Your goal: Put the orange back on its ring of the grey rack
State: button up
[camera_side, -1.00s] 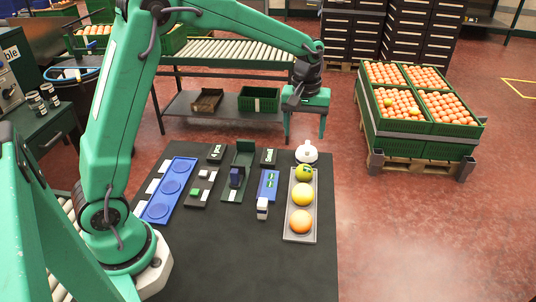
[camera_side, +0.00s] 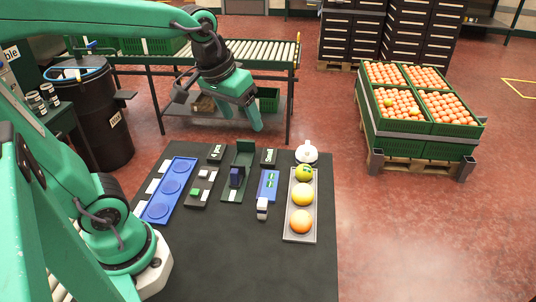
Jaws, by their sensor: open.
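The grey rack (camera_side: 291,233) lies on the right part of the dark table, running from back to front. The orange (camera_side: 301,222) sits at its front end. The rings under the three fruits are hidden. My gripper (camera_side: 250,118) is open and empty. It hangs high, left of the rack and behind it in the picture, apart from the fruits.
A blue tray (camera_side: 187,164) with round recesses lies at the table's left. A dark green holder (camera_side: 246,149), a blue plate (camera_side: 268,187), a small white-and-dark bottle (camera_side: 262,210) and a white domed object (camera_side: 306,152) stand nearby. The table's front (camera_side: 240,265) is clear.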

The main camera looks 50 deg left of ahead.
jog(key=s+f+m+t, duration=0.1)
jog(key=s+m, duration=0.1)
jog(key=s, duration=0.5)
jog(key=shift+s+f+m+t, duration=0.25)
jog(key=shift+s+m+t, duration=0.05)
jog(key=shift+s, duration=0.1)
jog(key=shift+a, duration=0.1)
dwell(0.7)
